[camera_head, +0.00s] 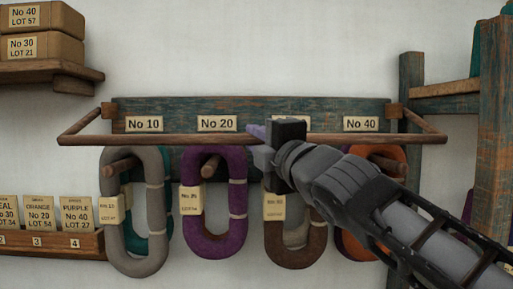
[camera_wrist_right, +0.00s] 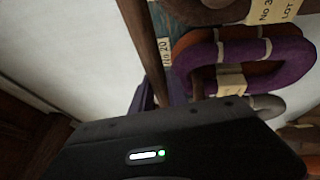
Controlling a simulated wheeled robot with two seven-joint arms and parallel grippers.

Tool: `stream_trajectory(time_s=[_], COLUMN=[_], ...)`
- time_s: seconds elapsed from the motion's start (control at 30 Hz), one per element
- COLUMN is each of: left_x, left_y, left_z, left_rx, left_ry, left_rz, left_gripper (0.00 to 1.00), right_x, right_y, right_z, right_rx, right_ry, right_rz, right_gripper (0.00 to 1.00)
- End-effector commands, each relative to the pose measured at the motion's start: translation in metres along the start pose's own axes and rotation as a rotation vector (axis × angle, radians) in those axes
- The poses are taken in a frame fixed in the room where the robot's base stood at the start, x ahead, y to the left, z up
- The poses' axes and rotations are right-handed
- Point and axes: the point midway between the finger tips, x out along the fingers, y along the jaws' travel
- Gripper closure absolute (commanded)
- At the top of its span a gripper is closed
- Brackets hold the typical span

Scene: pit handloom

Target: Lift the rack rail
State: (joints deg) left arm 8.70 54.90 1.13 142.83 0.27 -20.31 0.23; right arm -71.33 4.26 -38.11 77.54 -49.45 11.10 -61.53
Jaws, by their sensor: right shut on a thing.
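The rack rail (camera_head: 190,139) is a thin brown wooden bar running level across the front of the yarn rack, with a side arm slanting back to a block at each end. In the right wrist view the rail (camera_wrist_right: 143,38) runs down to the pale purple fingers (camera_wrist_right: 142,98); the gripper body hides the grip itself. My left gripper is not in view.
Grey (camera_head: 145,245), purple (camera_head: 215,243), brown (camera_head: 283,258) and orange (camera_head: 350,245) yarn hanks hang on pegs below the rail, close to my gripper. A teal hank hangs behind the grey one. Boxes stand on a shelf (camera_head: 50,72) at left; a wooden frame (camera_head: 495,120) stands at right.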

Motion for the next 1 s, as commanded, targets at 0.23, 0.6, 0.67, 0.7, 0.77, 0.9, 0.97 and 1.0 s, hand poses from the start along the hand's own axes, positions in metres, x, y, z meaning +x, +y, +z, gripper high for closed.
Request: stream_trajectory(time_s=[0.23, 0.6, 0.67, 0.7, 0.77, 0.9, 0.97, 1.0], left_x=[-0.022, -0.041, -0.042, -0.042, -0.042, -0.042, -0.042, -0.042], left_y=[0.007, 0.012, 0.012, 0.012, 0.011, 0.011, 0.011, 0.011], left_z=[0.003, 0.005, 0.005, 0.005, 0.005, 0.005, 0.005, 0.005], left_rx=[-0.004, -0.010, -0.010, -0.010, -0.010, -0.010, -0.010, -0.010], left_ry=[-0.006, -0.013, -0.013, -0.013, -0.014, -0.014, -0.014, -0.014], left_rz=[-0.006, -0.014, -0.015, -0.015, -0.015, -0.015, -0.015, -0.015], left_gripper=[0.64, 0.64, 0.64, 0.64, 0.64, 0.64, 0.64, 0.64], right_x=[-0.002, 0.001, 0.001, 0.001, 0.001, 0.001, 0.001, 0.001], right_y=[0.041, 0.068, 0.069, 0.069, 0.070, 0.069, 0.069, 0.069], right_z=[0.002, 0.002, 0.001, 0.001, 0.001, 0.001, 0.001, 0.001], right_rx=[0.000, -0.001, -0.001, -0.001, -0.001, -0.001, 0.000, 0.000], right_ry=[-0.002, -0.001, 0.000, 0.000, 0.000, 0.000, 0.000, 0.000], right_rz=[0.006, 0.005, 0.005, 0.005, 0.006, 0.006, 0.005, 0.005], right_gripper=[1.00, 1.00, 1.00, 1.00, 1.00, 1.00, 1.00, 1.00])
